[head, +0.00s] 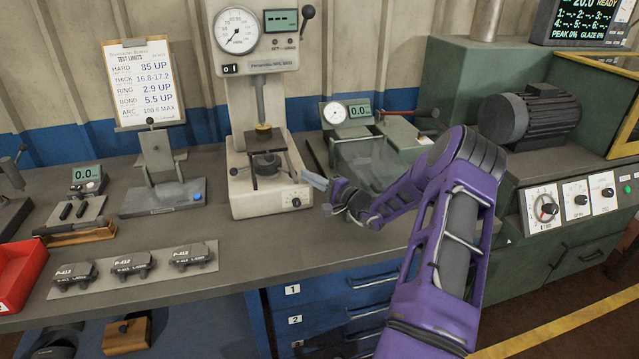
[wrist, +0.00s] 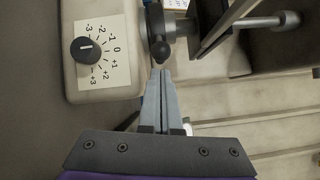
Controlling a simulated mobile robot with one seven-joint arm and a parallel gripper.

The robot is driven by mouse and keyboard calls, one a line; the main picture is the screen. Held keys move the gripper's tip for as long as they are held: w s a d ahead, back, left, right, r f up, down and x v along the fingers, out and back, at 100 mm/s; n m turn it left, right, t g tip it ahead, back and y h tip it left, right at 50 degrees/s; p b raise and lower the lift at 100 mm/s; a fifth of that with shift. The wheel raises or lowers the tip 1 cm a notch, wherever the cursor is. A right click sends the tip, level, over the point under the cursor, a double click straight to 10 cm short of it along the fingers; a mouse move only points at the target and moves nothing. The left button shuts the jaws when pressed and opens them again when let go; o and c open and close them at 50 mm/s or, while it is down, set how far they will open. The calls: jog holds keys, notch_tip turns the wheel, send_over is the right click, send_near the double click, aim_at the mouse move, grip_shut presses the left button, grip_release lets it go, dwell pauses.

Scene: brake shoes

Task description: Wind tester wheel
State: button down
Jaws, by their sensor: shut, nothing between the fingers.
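The bench tester (head: 268,100) is a cream machine with a round dial and a dark plate on its column. Its wheel (head: 264,170), with dark spokes, sits beneath the plate, partly hidden. My gripper (head: 309,177) is at the tester's right front, fingers pointing left toward the wheel. In the wrist view my gripper (wrist: 161,74) is shut and empty. Its tips are just short of a dark ball (wrist: 159,53) on the wheel's handle; whether they touch it I cannot tell. A small knob (wrist: 87,49) marked -3 to +3 is on the base to the left.
A digital gauge with a clear guard (head: 365,160) stands behind my arm. A test-limits clipboard (head: 143,82) and a fixture with a blue button (head: 165,185) are left of the tester. Labelled brake pads (head: 135,265) lie at the front left. Bare bench lies before the tester.

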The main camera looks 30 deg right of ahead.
jog(key=shift+w+a, duration=0.1)
jog(key=shift+w, duration=0.25)
jog(key=shift+s, duration=0.1)
